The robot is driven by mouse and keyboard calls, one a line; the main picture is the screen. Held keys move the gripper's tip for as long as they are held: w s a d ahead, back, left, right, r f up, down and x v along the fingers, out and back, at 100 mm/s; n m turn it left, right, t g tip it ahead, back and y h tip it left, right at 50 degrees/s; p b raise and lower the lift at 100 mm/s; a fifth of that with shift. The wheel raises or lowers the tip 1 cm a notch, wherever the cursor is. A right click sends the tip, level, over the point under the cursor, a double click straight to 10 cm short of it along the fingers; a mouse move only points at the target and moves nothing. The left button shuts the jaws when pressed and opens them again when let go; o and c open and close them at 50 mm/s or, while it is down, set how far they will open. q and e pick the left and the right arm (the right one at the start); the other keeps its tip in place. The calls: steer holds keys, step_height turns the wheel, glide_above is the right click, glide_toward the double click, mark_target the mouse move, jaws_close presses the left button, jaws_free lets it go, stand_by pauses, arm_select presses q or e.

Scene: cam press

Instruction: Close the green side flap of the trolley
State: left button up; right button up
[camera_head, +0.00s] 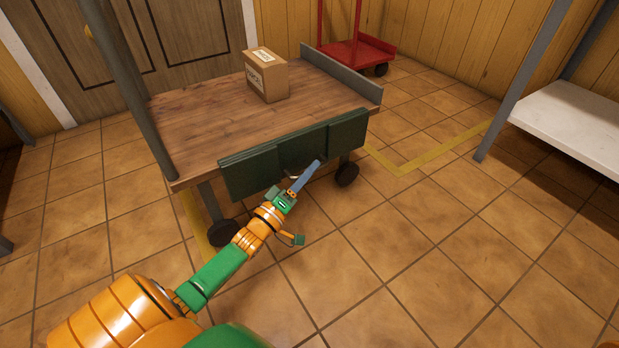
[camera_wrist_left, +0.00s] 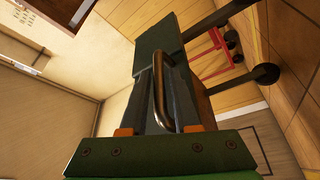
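The trolley (camera_head: 185,132) has a wooden deck. Its green side flap (camera_head: 250,170) hangs down along the deck's near long edge. The flap also shows in the left wrist view (camera_wrist_left: 160,37), with a curved metal handle (camera_wrist_left: 161,88) on its face. My left gripper (camera_head: 308,175) is at the flap's lower middle, by the handle. In the left wrist view the gripper's fingers (camera_wrist_left: 168,92) stand apart on either side of the handle. I cannot tell whether they touch it. My right gripper is not in view.
A cardboard box (camera_head: 268,80) stands on the deck, clear of the flap. A grey post (camera_head: 135,95) rises at the deck's left end, and a low grey board (camera_head: 340,73) edges the far right end. A red cart (camera_head: 350,52) and a white shelf (camera_head: 575,120) stand beyond. The tiled floor at right is clear.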

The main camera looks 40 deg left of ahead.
arm_select(q)
jaws_close()
stand_by(1.4)
